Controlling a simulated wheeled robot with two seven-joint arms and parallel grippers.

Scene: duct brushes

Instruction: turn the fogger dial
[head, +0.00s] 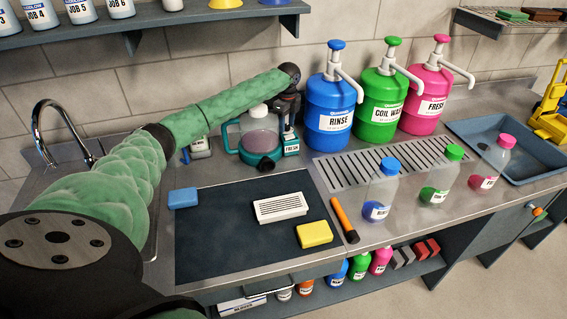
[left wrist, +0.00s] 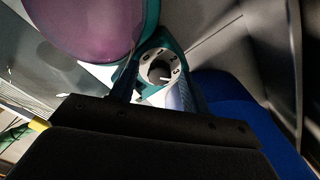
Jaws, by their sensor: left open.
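The fogger (head: 260,143) stands at the back of the counter, with a teal base and a clear jar of purple liquid. A small teal part labelled FRESH (head: 291,145) is at its right side. The fogger dial (left wrist: 160,70) shows in the left wrist view, dark with a pale pointer on a white numbered face. My left gripper (head: 290,118) points down above the teal part; in the left wrist view its two open fingers (left wrist: 160,88) lie on either side of the dial. I cannot tell whether they touch it. The dial is hidden in the head view. My right gripper is not in view.
A blue RINSE jug (head: 334,100) stands just right of my gripper, with green (head: 383,95) and pink (head: 425,100) jugs beyond. A dark mat (head: 225,235) in front holds a white vented block (head: 280,208), a yellow sponge (head: 314,234) and a blue sponge (head: 183,198).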

